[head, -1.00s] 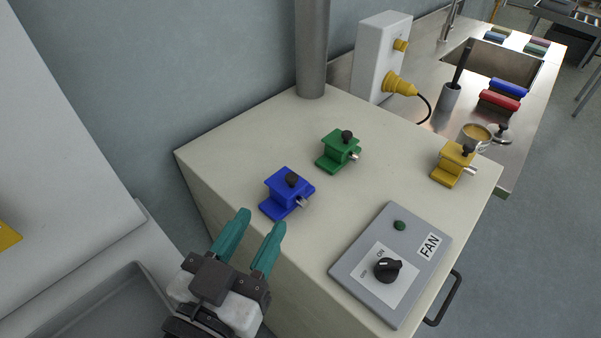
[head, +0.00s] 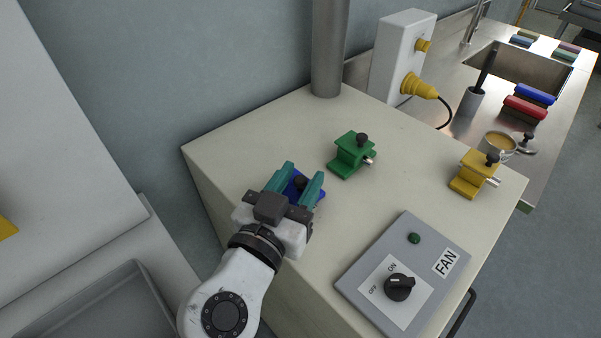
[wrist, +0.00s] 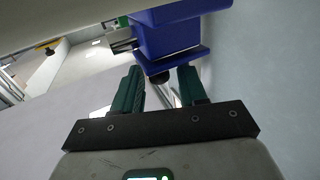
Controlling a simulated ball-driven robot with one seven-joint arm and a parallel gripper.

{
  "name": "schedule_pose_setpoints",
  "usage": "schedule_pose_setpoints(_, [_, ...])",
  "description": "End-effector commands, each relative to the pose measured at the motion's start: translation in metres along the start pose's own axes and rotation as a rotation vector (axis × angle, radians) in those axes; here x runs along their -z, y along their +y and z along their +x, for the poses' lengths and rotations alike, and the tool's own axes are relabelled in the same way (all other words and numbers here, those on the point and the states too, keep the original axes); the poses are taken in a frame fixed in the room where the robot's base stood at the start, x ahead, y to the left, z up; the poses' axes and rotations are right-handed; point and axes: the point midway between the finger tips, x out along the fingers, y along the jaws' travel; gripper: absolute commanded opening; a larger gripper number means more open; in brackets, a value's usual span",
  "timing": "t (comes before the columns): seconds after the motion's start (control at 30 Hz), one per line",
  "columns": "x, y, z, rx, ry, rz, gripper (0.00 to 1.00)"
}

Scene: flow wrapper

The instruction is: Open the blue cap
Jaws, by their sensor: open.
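The blue cap block (head: 297,187) with its black knob (head: 301,183) sits near the left front edge of the cabinet top. My gripper (head: 302,177) is over it, with its teal fingers open, one on either side of the black knob. In the wrist view the blue block (wrist: 170,38) fills the top, with its metal pin (wrist: 122,42) at the left. In the head view my gripper hides much of the blue block.
A green block (head: 350,157) stands behind and to the right on the cabinet top, and a yellow block (head: 470,177) stands farther right. A grey FAN switch panel (head: 432,254) lies at the front right. A metal post (head: 328,50) rises at the back.

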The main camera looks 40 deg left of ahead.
Motion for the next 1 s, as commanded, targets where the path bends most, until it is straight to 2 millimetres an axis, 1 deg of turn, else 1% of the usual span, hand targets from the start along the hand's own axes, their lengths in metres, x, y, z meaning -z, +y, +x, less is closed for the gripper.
schedule_pose_setpoints(0.03, [0.0003, 0.0003, 0.0040, -0.001, -0.001, 0.000, 0.42])
schedule_pose_setpoints(0.13, [0.0003, 0.0004, 0.0078, -0.001, 0.000, 0.001, 0.42])
schedule_pose_setpoints(0.4, [-0.0001, 0.0002, 0.0085, 0.000, 0.000, 0.001, 0.42])
schedule_pose_setpoints(0.83, [-0.0002, 0.0001, 0.0081, 0.000, 0.000, 0.001, 0.01])
schedule_pose_setpoints(1.0, [0.0001, 0.0001, 0.0080, 0.000, -0.001, -0.001, 0.00])
